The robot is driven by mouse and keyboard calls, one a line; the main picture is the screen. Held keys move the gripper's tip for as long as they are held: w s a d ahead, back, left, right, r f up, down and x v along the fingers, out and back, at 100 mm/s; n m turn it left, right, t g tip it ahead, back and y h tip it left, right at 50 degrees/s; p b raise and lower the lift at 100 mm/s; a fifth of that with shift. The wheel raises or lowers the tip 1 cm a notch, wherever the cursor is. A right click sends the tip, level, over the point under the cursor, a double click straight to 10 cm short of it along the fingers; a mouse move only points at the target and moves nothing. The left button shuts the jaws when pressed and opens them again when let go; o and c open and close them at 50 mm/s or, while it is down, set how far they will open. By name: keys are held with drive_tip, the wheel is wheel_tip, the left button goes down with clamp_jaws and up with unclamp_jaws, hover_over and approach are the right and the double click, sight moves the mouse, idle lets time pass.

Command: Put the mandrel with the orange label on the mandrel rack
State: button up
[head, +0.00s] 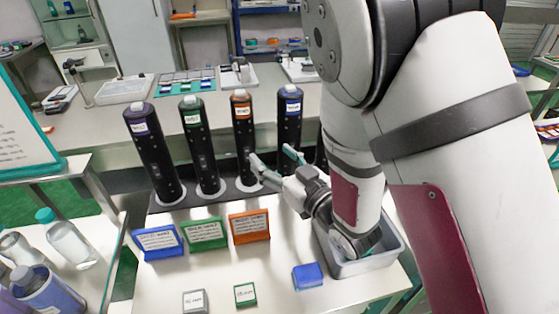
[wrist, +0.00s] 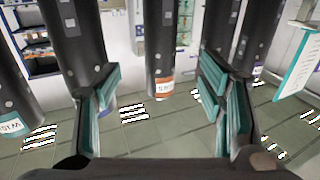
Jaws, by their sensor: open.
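The mandrel with the orange label (head: 242,125) is a black upright cylinder with a pale tip, third from the left in a row of similar mandrels. It stands on a dark base strip (head: 215,190), which looks like the mandrel rack. My gripper (head: 273,157) is open, its fingertips near this mandrel's right side. In the wrist view, which looks upside down, the orange-labelled mandrel (wrist: 160,45) shows between the teal-padded fingers of my gripper (wrist: 155,95), apart from both. Whether it lies within their reach in depth I cannot tell.
Mandrels with purple (head: 150,150), green (head: 199,145) and blue (head: 289,120) labels stand close by. Blue, green and orange signs (head: 249,227) are in front. A grey metal tray (head: 365,265) lies under my arm. A small blue block (head: 308,276) is on the front table.

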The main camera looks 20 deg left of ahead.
drive_tip(key=shift+s+d, duration=0.2)
drive_tip(key=shift+w, duration=0.1)
drive_tip(key=w+d+r+m+t+h, duration=0.1)
drive_tip(key=w+d+r+m+h, duration=0.15)
drive_tip(key=d, duration=0.35)
drive_tip(key=w+d+r+m+t+h, duration=0.1)
drive_tip(key=w+d+r+m+h, duration=0.1)
drive_tip(key=w+d+r+h, duration=0.3)
drive_tip(key=s+d+r+m+g+h, duration=0.1)
drive_tip(key=s+d+r+m+h, duration=0.15)
drive_tip(key=d, duration=0.85)
drive_tip(key=s+d+r+m+g+h, duration=0.2)
drive_tip(key=s+d+g+h, duration=0.2)
drive_tip(key=s+d, duration=0.75)
drive_tip(key=s+d+m+g, duration=0.1)
drive_tip(key=s+d+g, duration=0.1)
drive_tip(key=s, duration=1.3)
drive_tip(key=shift+s+d+r+m+g+h, duration=0.15)
drive_tip(key=shift+d+r+m+g+h, duration=0.15)
drive_tip(key=shift+d+r+m+g, duration=0.15)
drive_tip(key=shift+f, duration=0.1)
